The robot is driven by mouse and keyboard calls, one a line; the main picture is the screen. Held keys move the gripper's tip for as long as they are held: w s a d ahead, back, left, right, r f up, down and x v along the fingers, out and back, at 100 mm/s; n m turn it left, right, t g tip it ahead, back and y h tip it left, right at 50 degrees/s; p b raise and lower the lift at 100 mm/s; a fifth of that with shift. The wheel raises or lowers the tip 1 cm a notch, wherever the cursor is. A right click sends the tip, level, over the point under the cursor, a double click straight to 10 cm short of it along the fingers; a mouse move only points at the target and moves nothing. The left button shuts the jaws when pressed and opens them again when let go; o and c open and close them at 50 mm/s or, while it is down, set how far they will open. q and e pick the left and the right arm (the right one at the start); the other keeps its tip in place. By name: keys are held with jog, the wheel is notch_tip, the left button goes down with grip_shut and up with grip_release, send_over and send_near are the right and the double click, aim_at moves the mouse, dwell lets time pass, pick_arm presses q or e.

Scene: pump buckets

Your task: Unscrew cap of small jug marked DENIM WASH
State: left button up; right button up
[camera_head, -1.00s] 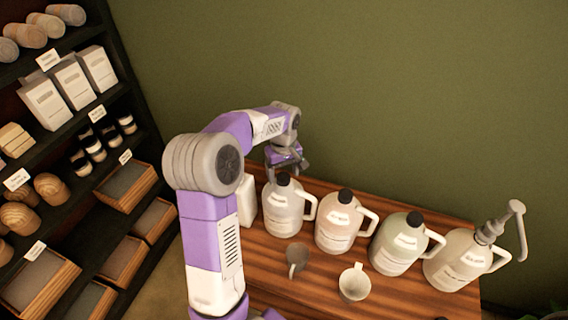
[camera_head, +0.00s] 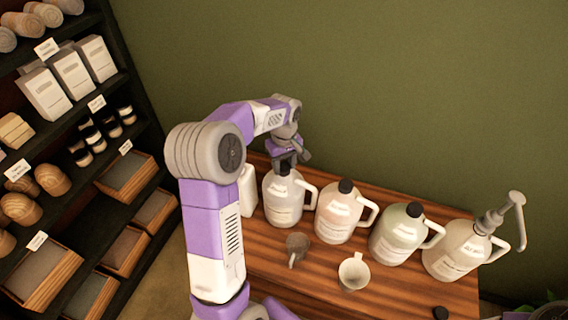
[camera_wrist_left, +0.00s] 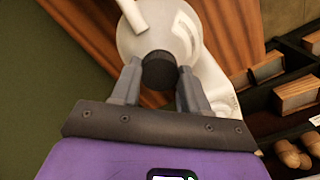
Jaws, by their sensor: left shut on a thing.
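A clear-white jug (camera_head: 283,208) with a white handle on its right stands upright at the left of the row. Its label is too small to read, so I cannot tell whether it says DENIM WASH. My left gripper (camera_head: 287,162) comes down on its black cap from above. In the left wrist view, the two fingers are on either side of the black cap (camera_wrist_left: 159,70), shut on it. The cap sits at the jug's neck; whether its thread is loose cannot be seen. My right gripper is not in view.
A pinkish jug (camera_head: 340,218), a greenish jug (camera_head: 397,238) and a cream jug with a pump (camera_head: 462,254) stand to the right. A white container (camera_head: 248,192) is close on the left.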

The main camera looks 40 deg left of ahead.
pick_arm(q)
jog(key=n, duration=0.7)
jog(key=shift+p, duration=0.4)
jog(key=n+p, duration=0.1)
jog(key=n, duration=0.4)
jog(key=shift+r+n+p, duration=0.1)
jog(key=shift+n+p, duration=0.2)
jog(key=shift+n, duration=0.8)
jog(key=o, duration=1)
jog(key=shift+s, duration=0.1)
